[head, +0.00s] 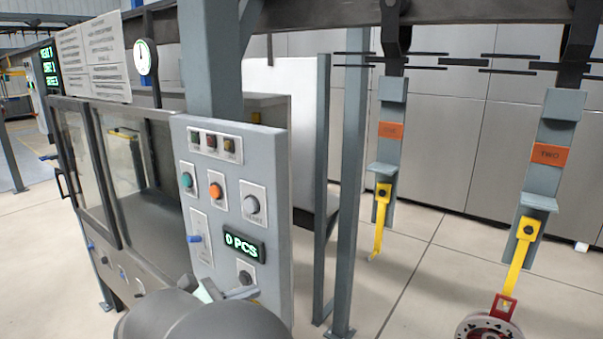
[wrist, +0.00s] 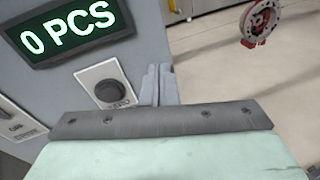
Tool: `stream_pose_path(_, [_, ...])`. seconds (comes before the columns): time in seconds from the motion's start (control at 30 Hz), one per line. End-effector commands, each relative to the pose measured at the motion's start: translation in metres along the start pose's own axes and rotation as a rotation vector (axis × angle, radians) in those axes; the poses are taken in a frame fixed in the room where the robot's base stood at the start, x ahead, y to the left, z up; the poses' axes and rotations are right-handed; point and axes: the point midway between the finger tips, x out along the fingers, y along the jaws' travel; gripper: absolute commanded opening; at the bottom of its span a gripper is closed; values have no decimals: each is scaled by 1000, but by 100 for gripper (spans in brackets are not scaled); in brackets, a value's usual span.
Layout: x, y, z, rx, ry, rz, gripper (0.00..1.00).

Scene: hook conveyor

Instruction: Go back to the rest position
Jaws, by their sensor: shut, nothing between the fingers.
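My gripper (head: 240,293) is near the lower part of the grey control panel (head: 272,165), in front of the black knob (head: 245,278). In the wrist view my gripper (wrist: 159,72) has its two grey fingers together with nothing between them. The black knob (wrist: 108,90) shows just left of the fingers there, apart from them in the picture. I cannot tell whether the gripper touches the panel. The display (head: 243,247) on the panel reads "0 PCS"; it also shows in the wrist view (wrist: 72,33).
Two hangers, ONE (head: 391,132) and TWO (head: 549,155), hang from the overhead rail (head: 310,14) at the right. A red and white round part (head: 489,327) hangs on hanger TWO's yellow hook (head: 517,265). A post (head: 347,180) stands between panel and hangers. A glazed cabinet (head: 110,175) is at left.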

Motion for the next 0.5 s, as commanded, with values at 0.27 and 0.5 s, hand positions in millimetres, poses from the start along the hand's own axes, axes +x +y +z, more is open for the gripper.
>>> stream_pose_path(0.27, [98,-124,12,328,326,-415,0])
stream_pose_path(0.5, [108,-281,0,1009,614,-1005,0])
